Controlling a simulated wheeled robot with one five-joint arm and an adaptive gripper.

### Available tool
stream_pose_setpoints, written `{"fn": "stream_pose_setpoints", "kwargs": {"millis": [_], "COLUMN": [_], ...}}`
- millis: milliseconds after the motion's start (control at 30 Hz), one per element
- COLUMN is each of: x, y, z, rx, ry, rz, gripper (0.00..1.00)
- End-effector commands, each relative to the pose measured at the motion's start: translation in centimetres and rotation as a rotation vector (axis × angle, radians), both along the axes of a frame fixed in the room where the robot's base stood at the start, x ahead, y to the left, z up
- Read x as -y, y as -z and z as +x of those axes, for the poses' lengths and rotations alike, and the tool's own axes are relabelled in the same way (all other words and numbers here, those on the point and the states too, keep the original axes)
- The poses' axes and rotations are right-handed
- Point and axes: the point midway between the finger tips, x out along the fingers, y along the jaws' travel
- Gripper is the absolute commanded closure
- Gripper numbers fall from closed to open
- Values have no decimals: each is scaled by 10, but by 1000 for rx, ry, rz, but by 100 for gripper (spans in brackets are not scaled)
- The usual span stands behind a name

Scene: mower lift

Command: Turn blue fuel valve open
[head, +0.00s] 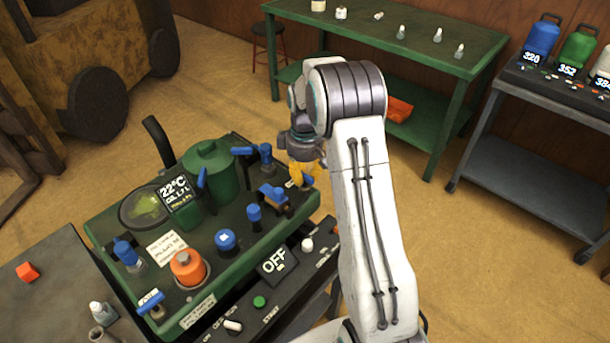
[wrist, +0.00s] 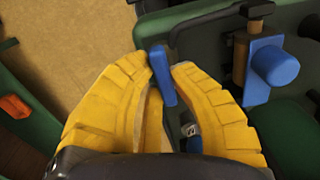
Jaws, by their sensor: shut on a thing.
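The green mower deck (head: 108,225) carries several blue levers and knobs. My gripper (head: 302,174) is over its right end, with yellow fingers pointing down. In the wrist view, my gripper (wrist: 165,78) is shut on a slim blue valve handle (wrist: 162,75), with a finger on each side of it.
A blue lever (head: 272,195) with a brown shaft stands close by; it also shows in the wrist view (wrist: 275,65). Near them are a blue knob (head: 254,213), a green tank (head: 212,165) and an orange cap (head: 187,267). A panel screen (head: 275,262) reads OFF.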

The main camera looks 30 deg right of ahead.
Motion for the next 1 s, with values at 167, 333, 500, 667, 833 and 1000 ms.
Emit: {"fn": "stream_pose_setpoints", "kwargs": {"millis": [167, 333, 500, 667, 833, 1000], "x": [-1, -1, -1, 0, 0, 0], "y": [2, 2, 2, 1, 1, -3], "z": [-1, -1, -1, -1, 0, 0], "rx": [-6, -6, -5, -3, -1, 0], "ry": [-7, -6, -5, -5, -4, -4], "rz": [1, 2, 1, 1, 1, 0], "gripper": [100, 100, 70, 55, 54, 54]}}
